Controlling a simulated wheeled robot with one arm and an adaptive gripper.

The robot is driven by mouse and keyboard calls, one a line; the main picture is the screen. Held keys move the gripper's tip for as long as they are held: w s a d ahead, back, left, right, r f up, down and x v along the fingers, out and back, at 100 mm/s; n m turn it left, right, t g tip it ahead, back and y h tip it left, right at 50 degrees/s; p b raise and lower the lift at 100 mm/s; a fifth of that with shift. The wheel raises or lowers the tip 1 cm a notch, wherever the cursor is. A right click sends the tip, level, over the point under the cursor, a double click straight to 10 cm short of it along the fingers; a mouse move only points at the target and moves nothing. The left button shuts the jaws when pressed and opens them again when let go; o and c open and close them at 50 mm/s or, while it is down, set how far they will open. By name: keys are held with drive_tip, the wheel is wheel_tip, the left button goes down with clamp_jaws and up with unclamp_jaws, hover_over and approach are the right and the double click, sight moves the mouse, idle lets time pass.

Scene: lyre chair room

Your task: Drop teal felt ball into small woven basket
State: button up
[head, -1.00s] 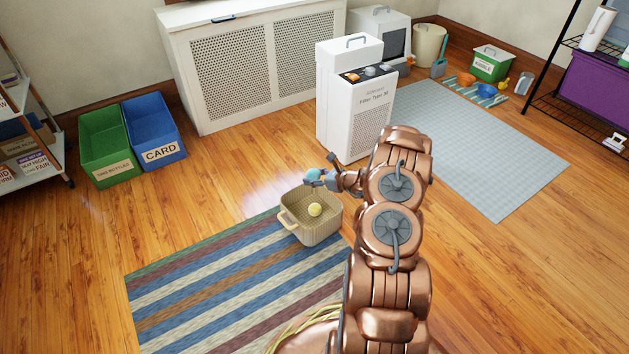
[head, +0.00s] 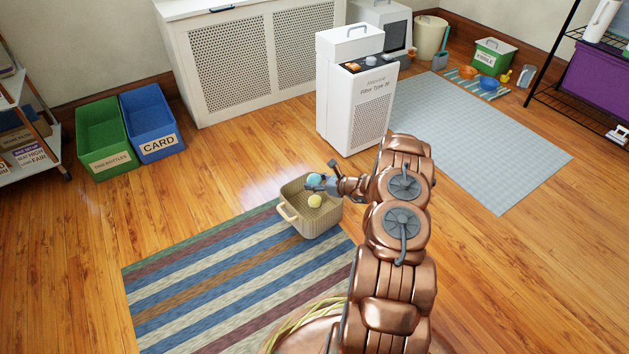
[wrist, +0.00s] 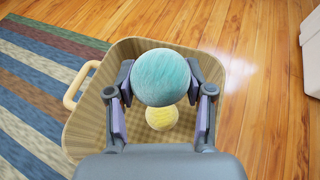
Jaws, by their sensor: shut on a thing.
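The teal felt ball (wrist: 161,77) is held between the two fingers of my gripper (wrist: 161,88) in the wrist view. In the head view the teal ball (head: 314,180) and my gripper (head: 322,184) appear over the back part of the small woven basket (head: 312,226). The basket is tan, with a loop handle, and stands upright at the corner of the striped rug. In the wrist view the basket (wrist: 84,134) opens below the ball. A yellow ball (head: 315,201) lies inside it, partly hidden behind the teal ball in the wrist view (wrist: 160,118).
The striped rug (head: 215,290) lies left of my arm. A white filter unit (head: 352,110) stands behind the basket. Green (head: 104,135) and blue (head: 152,120) bins stand at the left. A grey mat (head: 470,140) lies at the right. Wooden floor around the basket is clear.

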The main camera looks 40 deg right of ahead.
drive_tip(key=o, duration=1)
drive_tip(key=v, duration=1.2)
drive_tip(key=shift+w+r, duration=0.1)
